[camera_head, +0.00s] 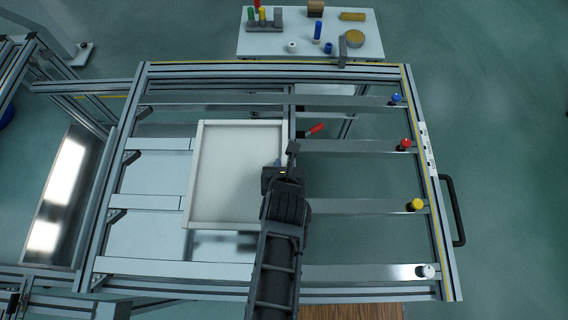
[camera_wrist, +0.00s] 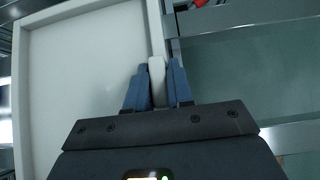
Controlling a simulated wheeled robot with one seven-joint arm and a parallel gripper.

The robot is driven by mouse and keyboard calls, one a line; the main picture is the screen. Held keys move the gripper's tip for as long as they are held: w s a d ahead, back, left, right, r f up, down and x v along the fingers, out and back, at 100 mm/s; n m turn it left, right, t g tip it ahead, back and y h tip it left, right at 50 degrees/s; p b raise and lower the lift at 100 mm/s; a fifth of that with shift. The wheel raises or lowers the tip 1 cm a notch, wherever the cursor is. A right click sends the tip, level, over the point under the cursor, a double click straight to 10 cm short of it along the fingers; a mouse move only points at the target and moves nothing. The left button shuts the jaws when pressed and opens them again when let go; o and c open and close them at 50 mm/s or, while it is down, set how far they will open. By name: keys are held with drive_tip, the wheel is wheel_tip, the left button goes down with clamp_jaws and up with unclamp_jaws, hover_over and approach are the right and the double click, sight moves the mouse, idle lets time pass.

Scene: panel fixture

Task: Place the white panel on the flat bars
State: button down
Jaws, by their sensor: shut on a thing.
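The white panel (camera_head: 238,175) is a shallow tray-like rectangle with a raised rim, over the left half of the metal frame. My gripper (camera_head: 284,165) is at the panel's right edge. In the wrist view, the blue fingers of my gripper (camera_wrist: 157,85) are shut on the rim of the white panel (camera_wrist: 80,75), one finger on each side. The flat bars (camera_head: 350,146) run left to right across the frame, and the panel overlaps the middle ones. Whether the panel touches the bars or hangs above them I cannot tell.
Blue (camera_head: 396,98), red (camera_head: 405,144), yellow (camera_head: 415,204) and white (camera_head: 425,271) knobs stand at the bars' right ends. A red-handled piece (camera_head: 316,129) lies just right of the panel. A white table (camera_head: 270,42) with small parts stands behind. The frame's right half is open.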

drive_tip(key=c, duration=1)
unclamp_jaws()
drive_tip(key=v, duration=1.2)
